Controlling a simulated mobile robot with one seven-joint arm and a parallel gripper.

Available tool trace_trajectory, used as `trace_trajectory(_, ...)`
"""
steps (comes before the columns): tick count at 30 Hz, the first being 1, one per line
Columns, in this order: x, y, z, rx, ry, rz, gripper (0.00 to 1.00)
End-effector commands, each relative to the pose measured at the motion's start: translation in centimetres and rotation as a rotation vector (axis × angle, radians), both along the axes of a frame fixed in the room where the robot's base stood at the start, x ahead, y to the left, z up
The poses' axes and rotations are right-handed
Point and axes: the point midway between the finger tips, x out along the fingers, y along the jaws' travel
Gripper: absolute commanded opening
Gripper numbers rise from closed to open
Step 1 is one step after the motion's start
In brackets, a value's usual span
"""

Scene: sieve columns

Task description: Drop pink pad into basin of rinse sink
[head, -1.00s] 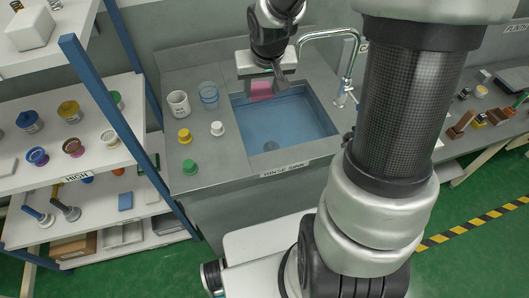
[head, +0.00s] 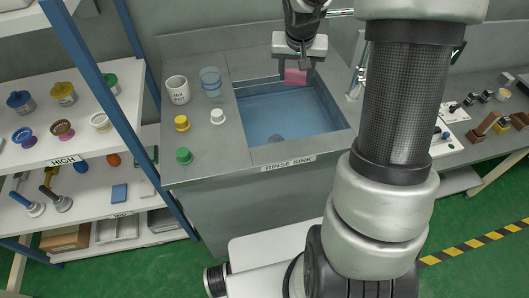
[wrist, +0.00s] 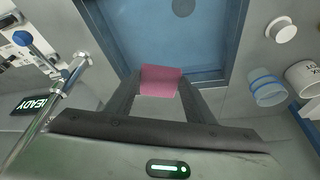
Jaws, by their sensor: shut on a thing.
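The pink pad (head: 295,76) is held by my gripper (head: 297,66) above the back part of the rinse sink. In the wrist view the pad (wrist: 160,80) sits between the two dark fingertips of my gripper (wrist: 159,88), which are shut on it. The blue basin (head: 290,118) of the rinse sink (head: 215,142) lies below, with a round dark drain (head: 277,139). In the wrist view the pad overlaps the near edge of the basin (wrist: 165,40). I cannot tell the pad's exact height above it.
A white mug (head: 177,90), a blue clear cup (head: 210,81) and yellow, white and green small items stand left of the basin. A metal faucet (wrist: 58,90) is close beside my gripper. Shelves (head: 80,125) stand at left.

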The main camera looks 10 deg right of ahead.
Motion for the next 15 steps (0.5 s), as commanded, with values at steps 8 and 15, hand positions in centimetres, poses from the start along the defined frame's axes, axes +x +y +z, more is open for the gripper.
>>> trace_trajectory(8, 0.01, 0.02, -0.34, 0.000, 0.000, 0.000, 0.28)
trace_trajectory(15, 0.00, 0.02, -0.34, 0.000, 0.000, 0.001, 0.71)
